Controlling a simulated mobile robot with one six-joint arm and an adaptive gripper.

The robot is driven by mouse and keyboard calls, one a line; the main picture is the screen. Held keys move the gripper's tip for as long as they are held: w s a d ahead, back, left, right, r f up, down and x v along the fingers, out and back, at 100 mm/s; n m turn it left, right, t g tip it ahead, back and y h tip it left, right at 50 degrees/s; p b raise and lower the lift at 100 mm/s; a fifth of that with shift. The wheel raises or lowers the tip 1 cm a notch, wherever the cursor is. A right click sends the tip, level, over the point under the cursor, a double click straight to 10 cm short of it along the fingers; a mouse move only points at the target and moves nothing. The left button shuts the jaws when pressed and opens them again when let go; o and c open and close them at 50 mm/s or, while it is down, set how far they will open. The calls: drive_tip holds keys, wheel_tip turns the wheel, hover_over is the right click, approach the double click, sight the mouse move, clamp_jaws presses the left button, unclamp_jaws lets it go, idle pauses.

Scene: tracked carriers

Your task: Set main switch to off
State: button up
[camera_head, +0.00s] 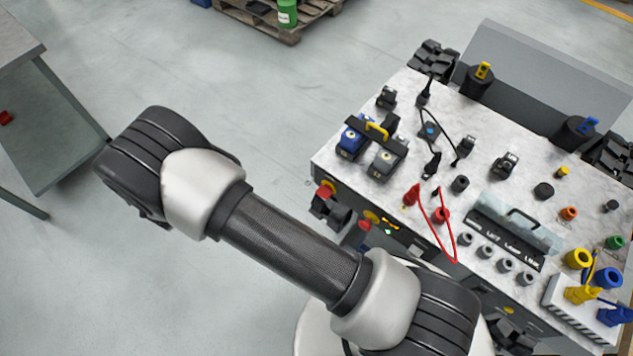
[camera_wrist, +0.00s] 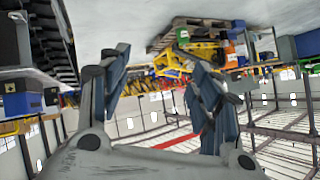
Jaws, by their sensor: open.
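A tracked carrier with a light marbled top (camera_head: 470,140) stands at the right of the head view. The gripper is outside the head view, where my arm crosses in front of the carrier.
The carrier top holds a yellow-handled battery unit (camera_head: 376,130), a red cable (camera_head: 438,235), a clear-covered block (camera_head: 513,222) and several plugs and sockets. A grey table (camera_head: 50,125) stands at the left. A pallet (camera_head: 285,25) lies at the back. Floor between is clear.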

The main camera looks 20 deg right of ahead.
drive_tip(key=s+d+f+h, duration=0.4)
drive_tip(key=s+d+f, duration=0.1)
drive_tip(key=s+f, duration=0.45)
drive_tip(key=m+h, duration=0.1)
drive_tip(key=h, duration=0.5)
approach(321, 196)
drive_tip(key=x, duration=0.9)
drive_tip(key=shift+w, duration=0.15)
drive_tip(key=shift+c, duration=0.4)
drive_tip(key=shift+f, duration=0.1)
drive_tip(key=c, duration=1)
